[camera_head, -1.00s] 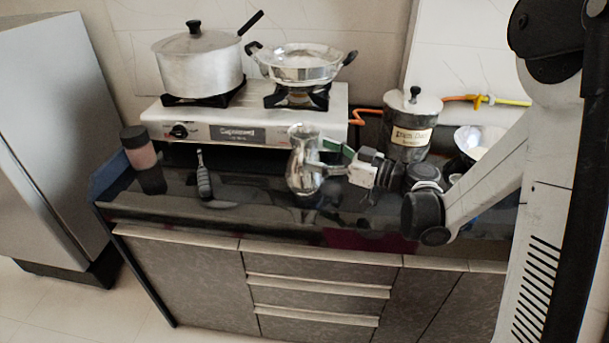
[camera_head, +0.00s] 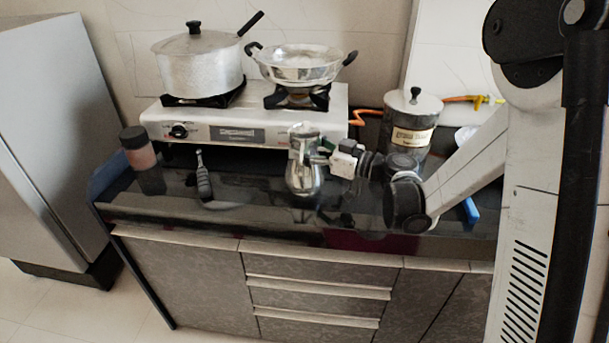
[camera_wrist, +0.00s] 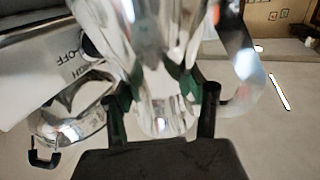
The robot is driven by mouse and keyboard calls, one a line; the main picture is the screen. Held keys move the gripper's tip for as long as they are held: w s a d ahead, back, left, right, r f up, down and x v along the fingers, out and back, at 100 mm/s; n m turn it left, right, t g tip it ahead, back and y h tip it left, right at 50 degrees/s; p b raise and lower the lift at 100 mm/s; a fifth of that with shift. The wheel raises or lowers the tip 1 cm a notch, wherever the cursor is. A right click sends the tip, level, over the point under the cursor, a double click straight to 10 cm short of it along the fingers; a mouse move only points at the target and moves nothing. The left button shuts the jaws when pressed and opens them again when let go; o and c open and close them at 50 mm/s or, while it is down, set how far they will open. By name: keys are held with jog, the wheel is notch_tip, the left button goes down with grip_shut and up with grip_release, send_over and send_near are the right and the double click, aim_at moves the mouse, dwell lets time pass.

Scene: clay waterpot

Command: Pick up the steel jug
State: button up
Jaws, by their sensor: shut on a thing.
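The shiny steel jug (camera_head: 304,172) is upright at the middle of the dark counter, in front of the stove. I cannot tell whether its base touches the counter. My gripper (camera_head: 324,159) comes in from the right and is shut on the jug around its upper part. In the wrist view the jug (camera_wrist: 150,45) fills the upper middle, between the two dark fingers of my gripper (camera_wrist: 160,100). Its curved handle (camera_wrist: 246,65) shows at the right there.
A white gas stove (camera_head: 240,128) behind the jug carries a lidded pot (camera_head: 198,75) and a two-handled steel pan (camera_head: 300,70). A labelled canister (camera_head: 410,115) stands at the right. A brown-lidded jar (camera_head: 138,148) and a dark-handled tool (camera_head: 203,180) are at the left.

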aim_at(292, 129)
grip_shut()
jog(key=shift+r, duration=0.2)
jog(key=shift+r+p, duration=0.6)
jog(key=shift+r, duration=1.35)
jog(key=s+a+r+p, duration=0.2)
jog(key=s+a+r, duration=0.4)
jog(key=s+a, duration=0.2)
jog(key=shift+s+r, duration=0.25)
jog(key=shift+r, duration=0.1)
